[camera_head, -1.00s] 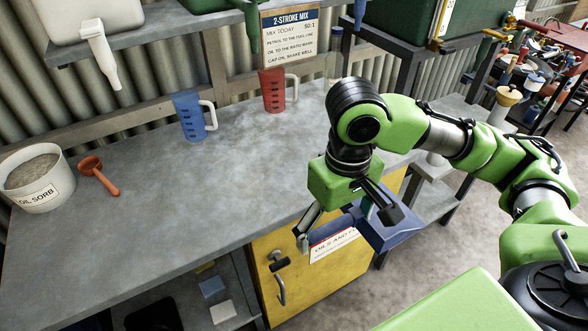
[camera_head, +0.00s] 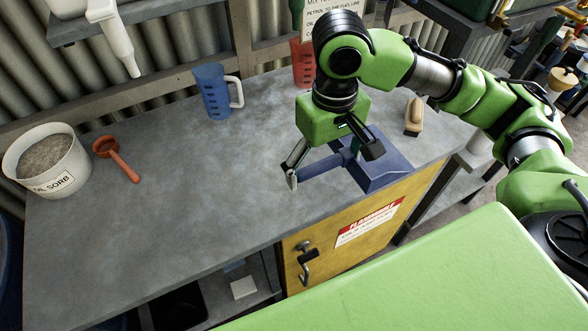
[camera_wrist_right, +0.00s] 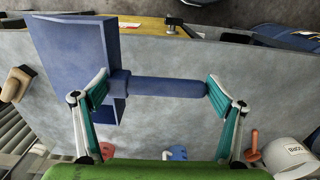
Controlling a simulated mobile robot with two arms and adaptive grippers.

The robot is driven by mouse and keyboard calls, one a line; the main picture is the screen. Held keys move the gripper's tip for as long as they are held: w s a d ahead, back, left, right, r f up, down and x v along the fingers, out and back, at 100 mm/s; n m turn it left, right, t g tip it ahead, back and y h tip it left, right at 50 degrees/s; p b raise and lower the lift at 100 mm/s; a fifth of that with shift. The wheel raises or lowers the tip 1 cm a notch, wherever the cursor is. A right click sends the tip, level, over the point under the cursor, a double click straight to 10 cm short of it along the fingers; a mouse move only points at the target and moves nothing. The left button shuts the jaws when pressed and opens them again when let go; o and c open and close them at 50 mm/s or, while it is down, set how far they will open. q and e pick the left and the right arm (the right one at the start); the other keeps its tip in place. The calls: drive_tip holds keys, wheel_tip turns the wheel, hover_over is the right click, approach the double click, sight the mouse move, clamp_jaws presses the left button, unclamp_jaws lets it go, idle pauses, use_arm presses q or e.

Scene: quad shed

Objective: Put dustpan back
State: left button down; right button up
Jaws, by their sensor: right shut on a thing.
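The blue dustpan (camera_head: 378,170) is over the front right part of the grey bench top (camera_head: 190,190). My right gripper (camera_head: 331,164) is shut on its handle, with one finger near each end. The right wrist view shows the dustpan (camera_wrist_right: 78,55) with its pan to the left and its handle running between the fingertips of the right gripper (camera_wrist_right: 156,90). I cannot tell whether the pan touches the bench. My left gripper is not in view.
A wooden-handled brush (camera_head: 414,117) lies behind the dustpan. A blue jug (camera_head: 212,92) and a red jug (camera_head: 303,65) stand at the back. A white tub (camera_head: 48,162) and an orange scoop (camera_head: 117,158) are at the left. The bench middle is clear. A yellow cabinet (camera_head: 370,232) is below.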

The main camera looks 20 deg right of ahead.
drive_tip(key=w+a+f, duration=0.1)
drive_tip(key=w+f, duration=0.1)
drive_tip(key=w+a+f, duration=0.2)
drive_tip(key=w+a+f+p, duration=0.1)
drive_tip(key=w+a+f, duration=0.1)
drive_tip(key=f, duration=0.1)
drive_tip(key=shift+w, duration=0.35)
drive_tip(key=f, duration=0.1)
drive_tip(key=f+p, duration=0.1)
drive_tip(key=f, duration=0.1)
drive_tip(key=shift+w+a+f, duration=0.1)
drive_tip(key=shift+w+a, duration=0.05)
drive_tip(key=shift+w, duration=0.1)
drive_tip(key=shift+f, duration=0.25)
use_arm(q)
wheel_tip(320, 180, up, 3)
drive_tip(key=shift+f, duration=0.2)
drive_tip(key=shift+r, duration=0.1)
use_arm(e)
drive_tip(key=shift+f, duration=0.1)
drive_tip(key=o, duration=1)
